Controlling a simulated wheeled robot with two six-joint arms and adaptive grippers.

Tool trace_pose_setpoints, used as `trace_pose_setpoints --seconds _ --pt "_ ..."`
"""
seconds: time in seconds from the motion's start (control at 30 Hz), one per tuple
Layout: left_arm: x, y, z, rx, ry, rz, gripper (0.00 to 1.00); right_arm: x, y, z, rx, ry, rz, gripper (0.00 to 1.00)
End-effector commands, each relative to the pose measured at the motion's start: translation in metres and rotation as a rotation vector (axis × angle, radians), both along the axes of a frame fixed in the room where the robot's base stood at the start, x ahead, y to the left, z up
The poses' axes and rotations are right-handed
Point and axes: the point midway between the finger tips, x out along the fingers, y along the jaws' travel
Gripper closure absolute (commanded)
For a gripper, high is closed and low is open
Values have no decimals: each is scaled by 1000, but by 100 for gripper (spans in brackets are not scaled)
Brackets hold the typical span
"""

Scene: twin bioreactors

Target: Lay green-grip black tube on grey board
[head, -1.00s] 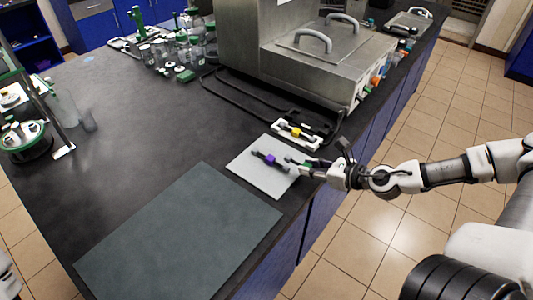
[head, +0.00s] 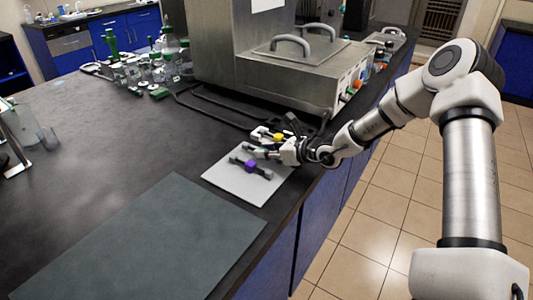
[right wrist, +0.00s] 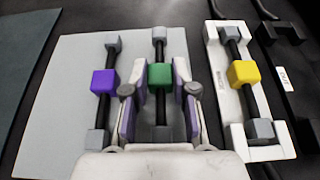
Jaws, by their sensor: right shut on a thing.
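The green-grip black tube (right wrist: 160,75) shows in the right wrist view as a black rod with a green block in its middle and grey ends. My right gripper (head: 272,152) is shut on its green block, over the far right part of the light grey board (head: 231,186). The board also shows in the right wrist view (right wrist: 62,100). I cannot tell whether the tube touches the board. In the head view the gripper mostly hides the tube. My left gripper is not in view.
A purple-grip tube (head: 251,166) lies on the board, left of the held tube in the right wrist view. A yellow-grip tube (right wrist: 243,74) sits in a white holder (right wrist: 222,85) to the right. A dark mat (head: 140,245) lies nearer. A steel unit (head: 290,75) stands behind.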

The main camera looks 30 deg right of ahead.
Motion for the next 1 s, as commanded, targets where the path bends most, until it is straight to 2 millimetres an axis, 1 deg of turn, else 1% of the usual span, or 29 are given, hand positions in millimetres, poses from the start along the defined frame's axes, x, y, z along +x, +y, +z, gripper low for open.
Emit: trace_pose_setpoints --seconds 0.03,0.23,0.37,0.4,0.43,0.47,0.7,0.83,0.93,1.0 --pt "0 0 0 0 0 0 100 0 0 -4 -1 1 0 100" --pt "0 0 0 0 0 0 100 0 0 -4 -1 -1 -1 100" --pt "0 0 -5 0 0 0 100 0 0 -9 0 -1 -1 100" --pt "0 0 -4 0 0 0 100 0 0 -7 0 -1 -1 63" --pt "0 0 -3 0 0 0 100 0 0 -7 0 -1 -1 53" --pt "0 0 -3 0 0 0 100 0 0 -7 0 -1 -1 49" --pt "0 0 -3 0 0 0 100 0 0 -7 0 -1 -1 49" --pt "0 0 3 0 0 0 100 -1 -1 0 1 -2 -2 49" --pt "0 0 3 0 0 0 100 -11 -7 4 5 -3 -7 49" --pt "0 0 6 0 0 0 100 -23 -10 10 10 -6 -5 49"
